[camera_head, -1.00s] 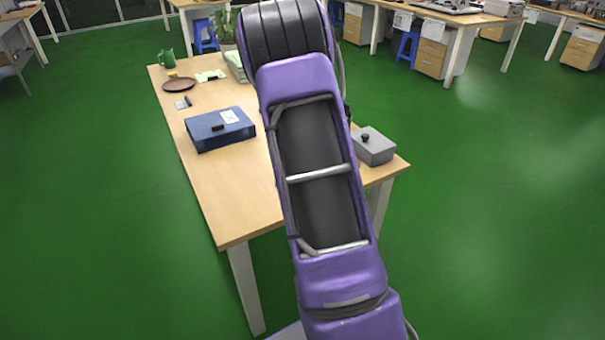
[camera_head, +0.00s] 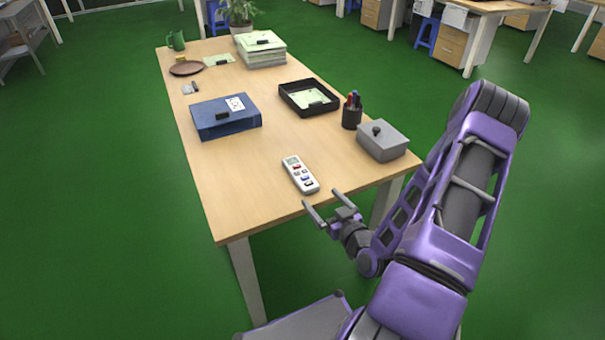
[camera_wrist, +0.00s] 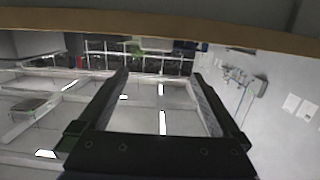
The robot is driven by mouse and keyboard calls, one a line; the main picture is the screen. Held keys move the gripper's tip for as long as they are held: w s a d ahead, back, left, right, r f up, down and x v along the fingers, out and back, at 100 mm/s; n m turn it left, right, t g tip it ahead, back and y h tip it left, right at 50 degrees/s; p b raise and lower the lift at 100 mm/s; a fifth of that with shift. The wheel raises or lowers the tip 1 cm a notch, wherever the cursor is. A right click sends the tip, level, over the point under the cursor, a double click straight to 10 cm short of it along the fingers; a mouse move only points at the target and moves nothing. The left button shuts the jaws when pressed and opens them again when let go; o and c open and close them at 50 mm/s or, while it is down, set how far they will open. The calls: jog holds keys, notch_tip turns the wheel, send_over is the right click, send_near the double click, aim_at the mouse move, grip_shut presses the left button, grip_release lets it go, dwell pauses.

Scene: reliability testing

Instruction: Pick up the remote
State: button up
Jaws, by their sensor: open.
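The remote (camera_head: 300,174) is white with coloured buttons. In the head view it lies flat on the wooden table (camera_head: 245,200) near the table's front right edge. My gripper (camera_head: 322,203) is open and empty, just to the right of and nearer than the remote, at the table's edge and apart from the remote. In the wrist view the two open fingers of my gripper (camera_wrist: 160,80) frame the room and a wooden edge at the top; the remote does not show there.
Behind the remote are a blue binder (camera_head: 225,117), a black paper tray (camera_head: 308,98), a pen cup (camera_head: 352,111) and a grey lidded box (camera_head: 382,141). Stacked papers (camera_head: 262,49) and a brown plate (camera_head: 186,69) stand farther back. The table's front left is clear.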

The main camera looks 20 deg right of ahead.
send_near(298, 168)
jog(key=w, duration=0.2)
jog(key=w+a, duration=0.1)
jog(key=shift+w+f, duration=0.1)
jog(key=shift+f, duration=0.25)
jog(key=shift+w+d+f, duration=0.15)
jog(key=shift+w, duration=1.2)
jog(key=shift+w+d+f, duration=0.15)
jog(key=shift+w, duration=1.2)
jog(key=shift+c, duration=0.3)
jog(key=c, duration=1.5)
notch_tip(298, 168, up, 10)
jog(key=p, duration=0.1)
jog(key=s+a+r, duration=0.1)
jog(key=s+a, duration=0.2)
jog(key=a, duration=0.5)
jog(key=s+a+r, duration=0.1)
jog(key=s+a, duration=0.3)
jog(key=a, duration=0.4)
jog(key=shift+a+r+h+p, duration=0.2)
jog(key=shift+a+h+p, duration=0.1)
jog(key=shift+a+p, duration=0.1)
